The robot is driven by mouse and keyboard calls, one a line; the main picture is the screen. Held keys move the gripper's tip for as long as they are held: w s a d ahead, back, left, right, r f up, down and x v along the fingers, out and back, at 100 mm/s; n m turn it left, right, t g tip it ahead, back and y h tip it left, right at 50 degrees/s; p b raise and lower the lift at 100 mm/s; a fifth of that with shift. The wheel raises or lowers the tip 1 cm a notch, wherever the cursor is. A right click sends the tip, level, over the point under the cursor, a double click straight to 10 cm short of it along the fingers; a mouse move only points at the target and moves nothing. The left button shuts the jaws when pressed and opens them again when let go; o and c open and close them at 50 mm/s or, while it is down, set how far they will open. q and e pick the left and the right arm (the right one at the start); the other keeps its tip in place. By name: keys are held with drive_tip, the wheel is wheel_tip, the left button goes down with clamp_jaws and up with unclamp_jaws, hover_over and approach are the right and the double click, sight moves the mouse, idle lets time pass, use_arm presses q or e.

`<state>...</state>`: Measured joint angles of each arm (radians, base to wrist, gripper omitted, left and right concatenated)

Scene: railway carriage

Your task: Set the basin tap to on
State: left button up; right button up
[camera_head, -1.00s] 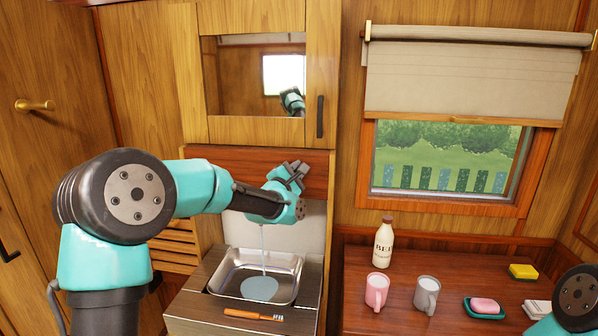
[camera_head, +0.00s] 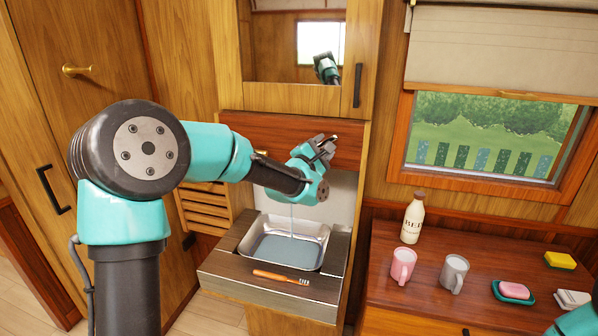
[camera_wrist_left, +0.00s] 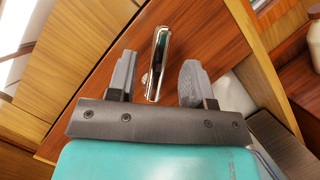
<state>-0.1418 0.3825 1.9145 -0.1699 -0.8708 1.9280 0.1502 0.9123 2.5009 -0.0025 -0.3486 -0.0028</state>
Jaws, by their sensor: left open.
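The steel basin (camera_head: 270,224) is set in a dark wooden stand. A thin stream of water (camera_head: 291,222) falls into it, and water (camera_head: 285,252) covers its floor. The tap is hidden behind my left arm in the head view. My left gripper (camera_head: 325,148) is above the basin, in front of the reddish wooden panel. In the left wrist view, a shiny metal piece (camera_wrist_left: 159,50), seemingly the tap, stands between the open fingers of the left gripper (camera_wrist_left: 157,75), with gaps on both sides. My right gripper is out of view.
An orange toothbrush (camera_head: 281,277) lies on the stand's front edge. On the table at right are a bottle (camera_head: 412,222), a pink mug (camera_head: 402,265), a grey mug (camera_head: 453,271), a soap dish (camera_head: 513,293) and a sponge (camera_head: 560,260). A mirror cabinet (camera_head: 290,98) hangs above.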

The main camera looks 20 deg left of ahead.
use_arm(q)
drive_tip(key=v, duration=1.2)
drive_tip(key=shift+s+a, duration=0.15)
drive_tip(key=shift+s, duration=0.25)
drive_tip(key=shift+f, duration=0.15)
